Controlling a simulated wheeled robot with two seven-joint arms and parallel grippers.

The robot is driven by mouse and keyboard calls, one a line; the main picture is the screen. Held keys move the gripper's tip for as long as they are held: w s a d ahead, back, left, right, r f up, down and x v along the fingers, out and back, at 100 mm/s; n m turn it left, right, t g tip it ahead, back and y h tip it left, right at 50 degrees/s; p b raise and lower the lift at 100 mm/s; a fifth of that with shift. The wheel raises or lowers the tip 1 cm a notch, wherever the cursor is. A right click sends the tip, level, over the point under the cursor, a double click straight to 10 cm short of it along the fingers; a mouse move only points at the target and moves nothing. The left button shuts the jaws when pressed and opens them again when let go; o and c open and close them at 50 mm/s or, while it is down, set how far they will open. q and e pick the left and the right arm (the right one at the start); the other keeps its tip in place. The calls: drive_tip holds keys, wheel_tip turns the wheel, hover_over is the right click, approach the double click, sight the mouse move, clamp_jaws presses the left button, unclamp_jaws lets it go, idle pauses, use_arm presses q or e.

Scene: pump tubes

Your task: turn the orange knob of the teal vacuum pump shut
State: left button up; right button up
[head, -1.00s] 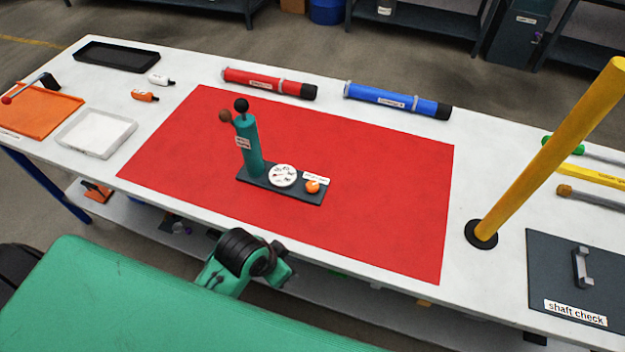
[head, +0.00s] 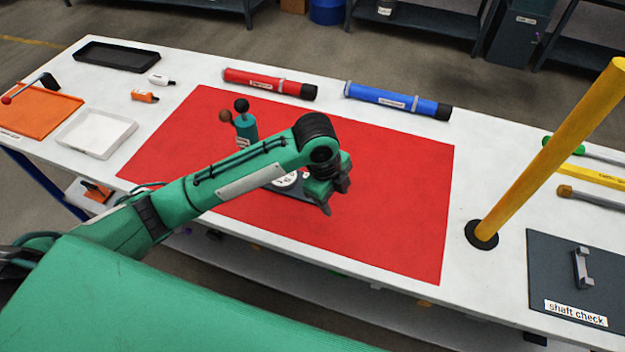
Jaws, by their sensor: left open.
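The teal vacuum pump (head: 246,130) stands upright on its dark base on the red mat (head: 395,200). Its black top ball and brown side ball show above my arm. Part of the white gauge (head: 287,179) shows below my forearm. The orange knob at the base's right end is hidden behind my left gripper (head: 326,209). That gripper is open, pointing down over the knob end of the base; I cannot tell whether it touches the knob. My right gripper is not in view.
A red tube (head: 265,82) and a blue tube (head: 395,101) lie behind the mat. A yellow post (head: 545,155) rises at the right, beside a dark "shaft check" plate (head: 555,275). White (head: 97,133) and orange (head: 40,112) trays sit left. The mat's right part is clear.

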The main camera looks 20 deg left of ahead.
use_arm(q)
drive_tip(key=w+a+r+m+g+y, duration=0.1)
drive_tip(key=w+a+r+m+y, duration=0.1)
drive_tip(key=w+a+r+m, duration=0.35)
drive_tip(key=shift+n, duration=0.95)
drive_tip(key=f, duration=0.3)
drive_tip(key=w+a+f+p, duration=0.1)
drive_tip(key=f, duration=0.3)
drive_tip(key=a+f, duration=0.1)
drive_tip(key=f, duration=0.3)
drive_tip(key=shift+w+p, duration=0.4)
drive_tip(key=shift+f, duration=0.65)
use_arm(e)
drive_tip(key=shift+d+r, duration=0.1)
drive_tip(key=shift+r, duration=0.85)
use_arm(q)
drive_tip(key=c, duration=1)
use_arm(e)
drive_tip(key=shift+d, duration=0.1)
